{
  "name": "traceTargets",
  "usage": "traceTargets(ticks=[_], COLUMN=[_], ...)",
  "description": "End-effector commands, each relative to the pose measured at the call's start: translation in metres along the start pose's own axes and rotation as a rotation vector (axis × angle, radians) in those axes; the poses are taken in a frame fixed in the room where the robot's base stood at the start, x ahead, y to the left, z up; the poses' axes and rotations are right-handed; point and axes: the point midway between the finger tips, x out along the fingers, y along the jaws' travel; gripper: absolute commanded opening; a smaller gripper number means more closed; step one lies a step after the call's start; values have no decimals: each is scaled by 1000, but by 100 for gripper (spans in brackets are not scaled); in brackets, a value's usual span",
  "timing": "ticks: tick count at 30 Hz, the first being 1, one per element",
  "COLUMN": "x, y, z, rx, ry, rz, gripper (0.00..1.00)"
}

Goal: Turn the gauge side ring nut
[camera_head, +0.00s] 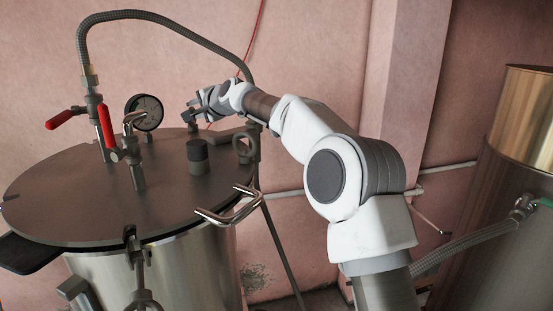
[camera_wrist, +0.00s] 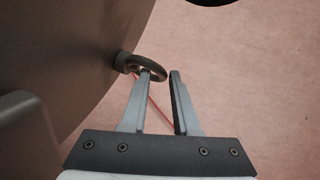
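The ring nut on the lid's edge is a dark metal ring (camera_wrist: 158,64) on a short round base, left of centre in the wrist view. My gripper (camera_wrist: 163,75) is open at it. The left finger's tip overlaps the ring, and the right finger is just beyond the ring's right edge. I cannot tell whether the left finger is inside the ring or only in front of it. In the head view, my gripper (camera_head: 193,108) is at the lid's far edge, right of the round gauge (camera_head: 146,112). The ring there is too small to make out clearly.
The steel tank's dark lid (camera_head: 75,195) carries red-handled valves (camera_head: 66,117), a dark cylinder (camera_head: 197,155) and another ring nut (camera_head: 244,146) nearer me. A braided hose (camera_head: 165,18) arches above. A bent handle (camera_head: 230,211) sticks out at the rim. A pink wall is behind.

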Motion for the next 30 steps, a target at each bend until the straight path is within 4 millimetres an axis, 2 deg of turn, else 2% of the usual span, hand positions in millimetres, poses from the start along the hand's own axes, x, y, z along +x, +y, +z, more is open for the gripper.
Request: traceTargets(ticks=[1, 14, 27, 30], x=[-11, -84, -170, -176], y=[2, 3, 3, 14], z=[-2, -1, -2, -16], rx=[-1, -2, -3, 39], ry=[0, -1, 0, 11], rz=[-4, -3, -2, 15], gripper=[27, 27, 27, 27])
